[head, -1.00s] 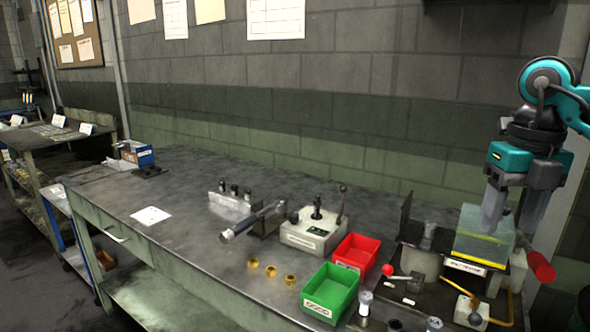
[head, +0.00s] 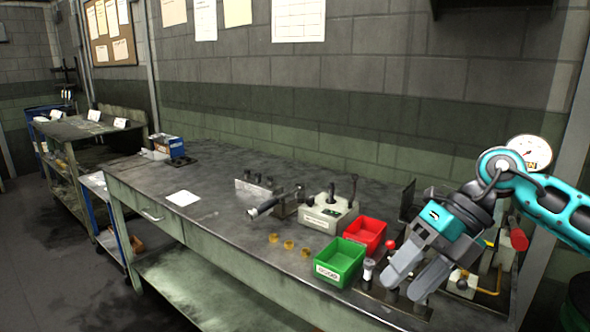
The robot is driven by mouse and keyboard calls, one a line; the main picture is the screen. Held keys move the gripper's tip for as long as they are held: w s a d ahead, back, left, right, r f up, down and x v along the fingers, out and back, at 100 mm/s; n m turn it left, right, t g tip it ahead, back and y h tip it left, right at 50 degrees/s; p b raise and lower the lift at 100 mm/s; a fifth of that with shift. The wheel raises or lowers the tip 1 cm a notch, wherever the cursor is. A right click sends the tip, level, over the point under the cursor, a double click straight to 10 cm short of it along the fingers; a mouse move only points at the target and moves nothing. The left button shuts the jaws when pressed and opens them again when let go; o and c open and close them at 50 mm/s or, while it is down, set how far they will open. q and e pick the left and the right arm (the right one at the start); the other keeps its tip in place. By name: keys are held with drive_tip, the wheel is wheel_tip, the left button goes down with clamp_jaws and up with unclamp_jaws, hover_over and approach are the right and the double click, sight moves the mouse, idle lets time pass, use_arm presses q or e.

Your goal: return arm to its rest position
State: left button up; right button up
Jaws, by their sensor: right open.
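My right gripper (head: 418,280) hangs at the right of the head view. Its two grey fingers are apart and point down to the left, with nothing seen between them. It is in front of the machine at the bench's right end and hides much of it. The teal right arm (head: 555,208) comes in from the right edge. My left gripper is not in view.
The long bench (head: 222,228) holds a green bin (head: 340,262), a red bin (head: 365,234), several brass pieces (head: 289,244) and a lever box (head: 327,214). A gauge (head: 530,153) and a red handle (head: 519,240) are close to the arm. The bench's left part is mostly clear.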

drive_tip(key=s+a+m+t+y, duration=0.2)
drive_tip(key=a+m+y, duration=0.2)
drive_tip(key=a+y, duration=0.95)
drive_tip(key=w+d+f+m+t+h+p, duration=0.1)
drive_tip(key=d+f+m+t+h, duration=0.2)
drive_tip(key=f+m+t+h, duration=0.65)
drive_tip(key=d+f+m+t+h, duration=0.4)
drive_tip(key=m+t, duration=0.3)
drive_tip(key=m, duration=0.8)
drive_tip(key=s+d+f+m+g+h, duration=0.2)
drive_tip(key=s+f+m+g, duration=0.1)
drive_tip(key=s+f, duration=0.3)
drive_tip(key=s+d+f+m+g+h, duration=0.3)
drive_tip(key=s+f, duration=0.3)
drive_tip(key=f, duration=0.4)
drive_tip(key=shift+s+d+f+m+p, duration=0.2)
drive_tip(key=shift+f+m+p, duration=0.15)
drive_tip(key=shift+m+p, duration=0.1)
drive_tip(key=shift+g, duration=0.25)
